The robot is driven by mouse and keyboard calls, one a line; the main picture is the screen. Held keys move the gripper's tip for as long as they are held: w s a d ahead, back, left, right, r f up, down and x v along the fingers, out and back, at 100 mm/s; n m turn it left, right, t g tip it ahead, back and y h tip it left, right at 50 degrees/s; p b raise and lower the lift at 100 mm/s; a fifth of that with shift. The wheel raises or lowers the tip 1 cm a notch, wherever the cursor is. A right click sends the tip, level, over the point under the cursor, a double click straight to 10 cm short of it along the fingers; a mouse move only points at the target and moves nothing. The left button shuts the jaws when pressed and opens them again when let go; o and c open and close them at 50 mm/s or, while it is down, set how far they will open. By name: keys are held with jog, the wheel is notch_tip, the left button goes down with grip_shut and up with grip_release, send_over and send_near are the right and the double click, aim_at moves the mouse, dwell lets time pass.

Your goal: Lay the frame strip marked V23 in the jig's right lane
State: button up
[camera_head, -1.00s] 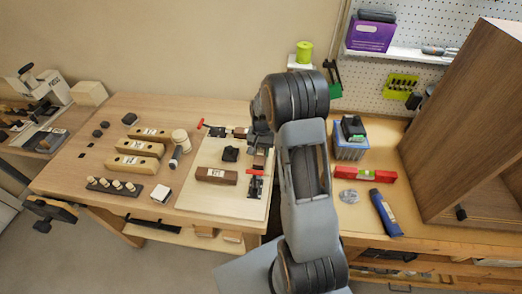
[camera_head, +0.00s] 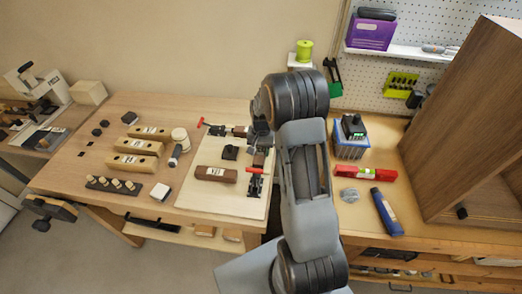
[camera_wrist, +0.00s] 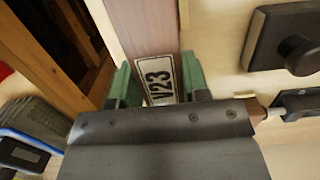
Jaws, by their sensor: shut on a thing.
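The frame strip marked V23 (camera_wrist: 148,28) is a long brown piece with a white label, seen in the wrist view. My gripper (camera_wrist: 158,82) is shut on it, with green pads on both sides of the label. The strip runs away from the gripper, beside a pale board edge. In the head view my arm hides most of the gripper, near the right side of the pale jig board (camera_head: 214,205). Whether the strip touches the board or lies in a lane cannot be told.
Another brown labelled strip (camera_head: 215,174) lies on the board. Red-handled clamps (camera_head: 255,171) and a dark knobbed block (camera_head: 230,152) stand on it. Several labelled wooden blocks (camera_head: 135,146) lie to the left. A red level (camera_head: 371,173) and a cabinet (camera_head: 465,115) are at right.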

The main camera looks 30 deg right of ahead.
jog(key=o, duration=1)
jog(key=shift+f, duration=0.2)
jog(key=shift+o, duration=0.3)
jog(key=shift+s, duration=0.1)
jog(key=shift+f, duration=0.1)
jog(key=shift+s+d, duration=0.1)
jog(key=shift+s, duration=0.05)
jog(key=shift+c, duration=1.3)
jog(key=shift+o, duration=0.4)
